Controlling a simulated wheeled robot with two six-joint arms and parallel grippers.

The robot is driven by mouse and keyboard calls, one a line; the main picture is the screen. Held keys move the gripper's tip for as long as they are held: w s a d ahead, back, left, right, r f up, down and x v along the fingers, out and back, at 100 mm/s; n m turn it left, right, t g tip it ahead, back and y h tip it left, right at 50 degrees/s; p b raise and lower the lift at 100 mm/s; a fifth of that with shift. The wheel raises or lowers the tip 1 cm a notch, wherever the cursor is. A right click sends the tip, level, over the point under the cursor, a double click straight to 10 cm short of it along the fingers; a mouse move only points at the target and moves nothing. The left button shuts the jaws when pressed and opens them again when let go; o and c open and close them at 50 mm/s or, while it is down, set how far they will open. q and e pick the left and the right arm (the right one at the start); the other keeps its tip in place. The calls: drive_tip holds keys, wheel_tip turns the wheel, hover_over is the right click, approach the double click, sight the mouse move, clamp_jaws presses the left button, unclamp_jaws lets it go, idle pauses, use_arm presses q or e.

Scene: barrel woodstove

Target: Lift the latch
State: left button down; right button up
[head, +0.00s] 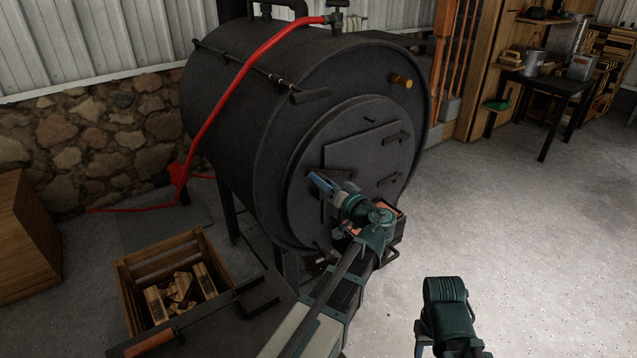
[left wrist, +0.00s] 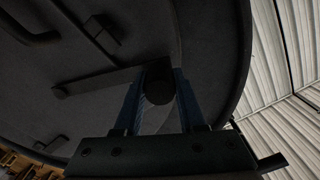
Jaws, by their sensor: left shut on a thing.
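The black barrel woodstove (head: 285,110) stands in the middle of the head view, its round front and door (head: 362,150) facing right and toward me. My left gripper (head: 320,184) is at the left edge of the door in the head view. In the left wrist view the latch (left wrist: 95,82) is a dark bar across the stove front, with a round knob (left wrist: 159,88) at its end. The left gripper's blue fingers (left wrist: 158,103) are on both sides of that knob, shut on it. My arm hides part of the lower door. The right gripper's fingers are not seen.
A wooden crate (head: 123,285) with several wood pieces stands at lower left, with a long-handled tool (head: 205,317) in front. A red hose (head: 222,103) runs down the stove's side. A black table (head: 545,83) is at the back right. Floor at right is clear.

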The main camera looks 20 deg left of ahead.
use_arm(q)
drive_tip(key=w+d+r+m+p, duration=0.2)
drive_tip(key=w+r+m+p, duration=0.2)
drive_tip(key=r+m+p, duration=0.1)
drive_tip(key=shift+w+d+r, duration=0.15)
drive_tip(key=shift+d+r, duration=0.15)
drive_tip(key=shift+r, duration=0.35)
drive_tip(key=shift+m, duration=0.3)
drive_tip(key=c, duration=0.5)
unclamp_jaws()
